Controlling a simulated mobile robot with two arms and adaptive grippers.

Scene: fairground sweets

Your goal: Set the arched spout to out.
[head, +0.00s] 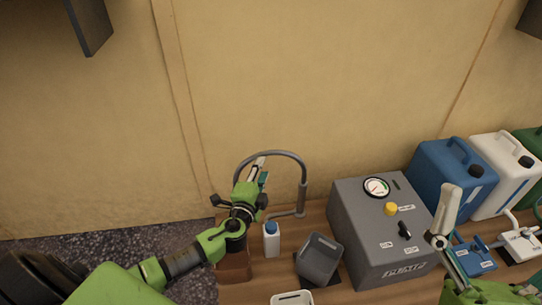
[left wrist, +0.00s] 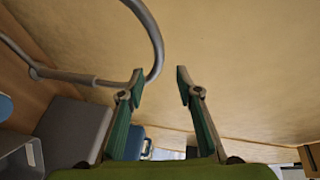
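The arched spout (head: 272,153) is a grey bent tube on an upright post at the back of the wooden counter, against the wall. In the left wrist view the spout (left wrist: 155,40) curves past the left finger, which overlaps it; I cannot tell whether they touch. My left gripper (head: 262,172) is at the arch's left side in the head view. In the left wrist view the left gripper (left wrist: 160,82) is open, with nothing between its fingertips. My right gripper (head: 446,208) shows at the lower right, away from the spout; its opening is unclear.
A white bottle with a blue cap (head: 271,240) and a grey bin (head: 319,259) stand in front of the spout. A grey pump box (head: 375,240) with a gauge stands to the right. Blue (head: 450,177) and white (head: 503,172) jugs stand beyond it.

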